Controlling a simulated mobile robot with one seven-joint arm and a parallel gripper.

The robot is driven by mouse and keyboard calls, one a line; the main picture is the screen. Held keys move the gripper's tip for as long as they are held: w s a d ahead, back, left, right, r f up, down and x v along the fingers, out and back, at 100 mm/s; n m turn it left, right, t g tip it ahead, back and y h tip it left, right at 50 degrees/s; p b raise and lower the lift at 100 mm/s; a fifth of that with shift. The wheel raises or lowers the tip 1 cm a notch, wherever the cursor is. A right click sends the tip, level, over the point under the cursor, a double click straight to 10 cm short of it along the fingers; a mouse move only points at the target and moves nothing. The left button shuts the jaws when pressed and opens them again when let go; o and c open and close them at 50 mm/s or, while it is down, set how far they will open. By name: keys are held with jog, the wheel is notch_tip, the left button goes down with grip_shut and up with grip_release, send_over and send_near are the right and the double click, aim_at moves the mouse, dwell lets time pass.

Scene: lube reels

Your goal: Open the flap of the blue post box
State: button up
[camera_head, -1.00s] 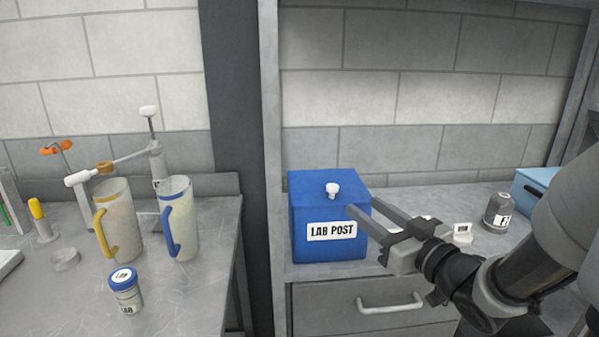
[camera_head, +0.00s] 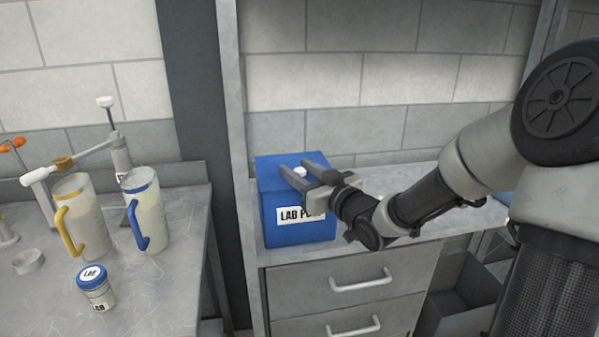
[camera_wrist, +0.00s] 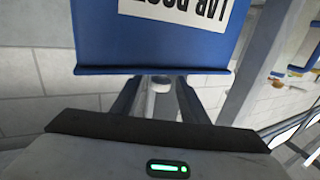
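The blue post box (camera_head: 268,208) stands on the bench with a "LAB POST" label on its front. Its top is closed, and a white knob (camera_head: 300,172) sits on the top. My gripper (camera_head: 294,166) is open, with its two fingers at the knob, over the box's top. In the wrist view, the blue box (camera_wrist: 155,48) shows upside down, and the white knob (camera_wrist: 161,84) lies between the fingers. I cannot tell whether either finger touches it. My gripper hides part of the label and the right side of the top.
The bench (camera_head: 400,178) has drawers (camera_head: 345,283) below the box. On the left table (camera_head: 160,295) stand a yellow-handled jug (camera_head: 82,215), a blue-handled jug (camera_head: 146,210) and a small blue-lidded jar (camera_head: 96,288). A grey upright (camera_head: 238,120) rises left of the box.

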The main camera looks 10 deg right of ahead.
grip_shut()
